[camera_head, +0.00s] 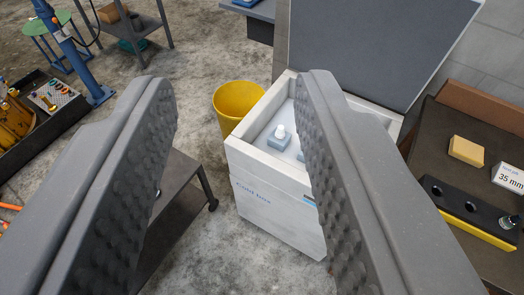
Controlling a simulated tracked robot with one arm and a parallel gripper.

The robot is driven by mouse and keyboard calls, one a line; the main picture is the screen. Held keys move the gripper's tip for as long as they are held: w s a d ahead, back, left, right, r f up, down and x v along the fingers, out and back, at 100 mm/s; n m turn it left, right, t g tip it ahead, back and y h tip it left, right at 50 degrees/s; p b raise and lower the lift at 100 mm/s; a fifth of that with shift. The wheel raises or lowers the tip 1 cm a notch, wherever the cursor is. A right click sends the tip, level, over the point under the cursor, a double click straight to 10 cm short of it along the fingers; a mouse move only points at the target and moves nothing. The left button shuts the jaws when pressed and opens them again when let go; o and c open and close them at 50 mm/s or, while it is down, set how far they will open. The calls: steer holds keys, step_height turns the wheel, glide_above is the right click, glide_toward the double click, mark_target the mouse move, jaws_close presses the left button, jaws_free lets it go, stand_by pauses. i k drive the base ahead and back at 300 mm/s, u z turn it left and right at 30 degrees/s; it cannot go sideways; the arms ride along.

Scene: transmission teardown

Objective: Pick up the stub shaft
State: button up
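My gripper (237,88) is open and empty, its two dark ridged fingers wide apart in the foreground. Between and beyond them stands a white cold box (277,212) with its grey lid (375,45) raised. Inside, a small pale rounded piece (280,131) stands upright on a blue-grey block (277,141). It may be the stub shaft; I cannot tell for sure. It is apart from my gripper, nearer the right finger in the picture. The right finger hides much of the box's inside, and part of another bluish thing shows at its edge.
A yellow bin (237,101) stands behind the box. At right, a dark bench (431,150) holds a yellow block (466,151), a "35 mm" label (508,177) and a black holed block (462,208). A low dark table (177,172) is partly behind the left finger. Concrete floor (190,70) is clear behind.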

mark_target(280, 135)
steer(key=u, duration=0.35)
steer(key=k, duration=0.85)
steer(key=u, duration=0.5)
steer(key=i, duration=1.25)
steer(key=z, duration=0.55)
steer(key=i, duration=1.15)
steer(key=z, duration=1.15)
steer(key=i, duration=0.45)
steer(key=z, duration=0.3)
